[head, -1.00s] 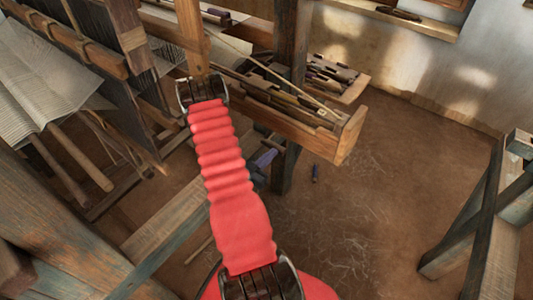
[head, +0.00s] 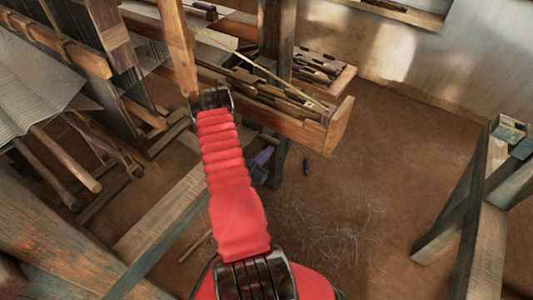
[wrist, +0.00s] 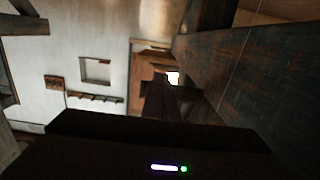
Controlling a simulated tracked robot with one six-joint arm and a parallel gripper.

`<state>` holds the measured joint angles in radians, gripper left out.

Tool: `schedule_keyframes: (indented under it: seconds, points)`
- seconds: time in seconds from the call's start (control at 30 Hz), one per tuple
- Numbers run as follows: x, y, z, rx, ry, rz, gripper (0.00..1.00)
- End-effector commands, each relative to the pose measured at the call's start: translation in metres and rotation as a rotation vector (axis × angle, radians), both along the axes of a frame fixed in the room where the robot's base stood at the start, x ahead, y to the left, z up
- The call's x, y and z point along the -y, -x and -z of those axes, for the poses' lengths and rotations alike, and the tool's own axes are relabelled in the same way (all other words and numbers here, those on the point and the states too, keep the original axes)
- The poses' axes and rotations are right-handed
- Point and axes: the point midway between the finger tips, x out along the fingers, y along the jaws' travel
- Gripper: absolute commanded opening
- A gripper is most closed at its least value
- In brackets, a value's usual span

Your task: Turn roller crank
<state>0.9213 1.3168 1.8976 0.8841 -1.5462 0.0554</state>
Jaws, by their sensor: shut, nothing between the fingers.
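My red-sleeved arm reaches up the head view toward the loom, its far end beside a wooden post (head: 178,50). My gripper (wrist: 165,98) shows in the wrist view as a dark shape above a black housing with a small white and green light. It is shut and holds nothing. The fingers are hard to make out against the dark, and the head view does not show them. The loom's frame (head: 75,60) with pale cloth (head: 35,85) is at the left. I cannot pick out the roller crank in either view.
A wooden tray of tools (head: 338,125) juts out right of my arm's end. A wooden frame (head: 490,195) stands at the right. The wrist view shows a wall (wrist: 60,65) and a dark beam (wrist: 270,80).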

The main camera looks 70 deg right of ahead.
Motion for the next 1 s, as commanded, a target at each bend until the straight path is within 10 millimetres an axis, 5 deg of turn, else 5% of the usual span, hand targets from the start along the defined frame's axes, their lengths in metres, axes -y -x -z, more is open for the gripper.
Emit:
schedule_keyframes:
  seconds: [0.57, 0.8, 1.0]
  points:
    - [-0.006, -0.002, -0.003, 0.001, 0.003, 0.001, 0.0]
    - [-0.037, -0.007, -0.007, -0.001, 0.001, -0.002, 0.0]
    - [-0.066, -0.014, 0.014, -0.002, -0.003, -0.002, 0.0]
